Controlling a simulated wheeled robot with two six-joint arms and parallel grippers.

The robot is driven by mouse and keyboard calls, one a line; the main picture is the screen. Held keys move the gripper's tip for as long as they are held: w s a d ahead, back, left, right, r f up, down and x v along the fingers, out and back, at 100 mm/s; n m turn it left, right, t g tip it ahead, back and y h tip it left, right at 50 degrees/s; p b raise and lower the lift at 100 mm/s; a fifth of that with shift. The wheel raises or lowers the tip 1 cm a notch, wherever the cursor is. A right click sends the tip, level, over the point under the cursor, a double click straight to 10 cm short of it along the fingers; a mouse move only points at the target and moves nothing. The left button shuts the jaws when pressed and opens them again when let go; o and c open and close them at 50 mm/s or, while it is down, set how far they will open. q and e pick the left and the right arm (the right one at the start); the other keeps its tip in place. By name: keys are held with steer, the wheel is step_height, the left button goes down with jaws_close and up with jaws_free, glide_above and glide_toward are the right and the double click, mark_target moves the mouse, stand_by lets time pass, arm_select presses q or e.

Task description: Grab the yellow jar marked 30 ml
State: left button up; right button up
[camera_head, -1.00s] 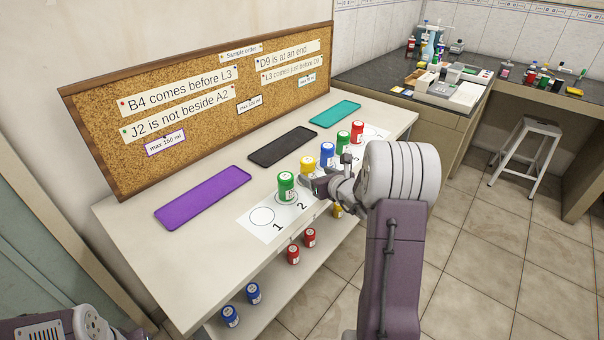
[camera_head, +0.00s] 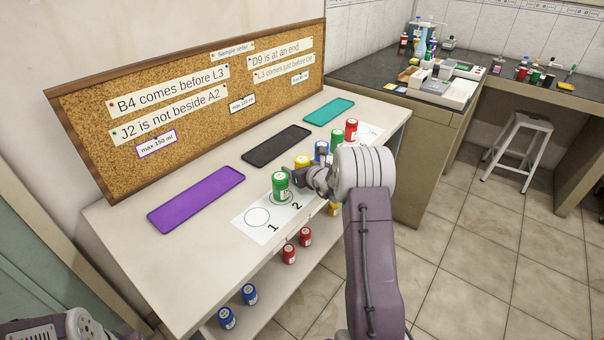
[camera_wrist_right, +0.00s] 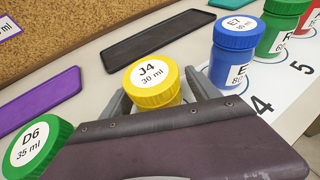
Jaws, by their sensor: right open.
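The yellow jar (camera_head: 302,161) stands on the white numbered strip between a green jar (camera_head: 280,184) and a blue jar (camera_head: 321,147). In the right wrist view the yellow jar (camera_wrist_right: 153,80) has a lid reading J4, 30 ml. My right gripper (camera_head: 304,168) is at this jar, partly hiding it in the head view. In the wrist view the right gripper (camera_wrist_right: 158,92) is open, with a finger on either side of the jar. Contact cannot be told, and the jar's lower part is hidden. My left gripper is not in view.
The green jar D6, 35 ml (camera_wrist_right: 38,143) and blue jar E7 (camera_wrist_right: 235,48) stand close on either side. Purple (camera_head: 197,199), black (camera_head: 276,145) and teal (camera_head: 329,111) trays lie behind the row, empty. Red jars (camera_head: 289,254) and blue jars (camera_head: 249,293) stand on the lower shelf.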

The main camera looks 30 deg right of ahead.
mark_target(300, 156)
steer(key=shift+s+r, duration=0.15)
steer(key=shift+c, duration=1.2)
steer(key=c, duration=1.2)
step_height(300, 156, up, 4)
steer(key=shift+r+p, duration=0.25)
steer(key=shift+p, duration=0.3)
steer(key=s+d+r+p, duration=0.1)
steer(key=s+d+r, duration=0.3)
steer(key=s+d, duration=0.1)
steer(key=s+d+r+p, duration=0.1)
steer(key=s+d+r, duration=0.1)
steer(key=s+d, duration=0.1)
steer(key=shift+s+d+r+p, duration=0.1)
steer(key=shift+r+p, duration=0.15)
steer(key=shift+p, duration=0.1)
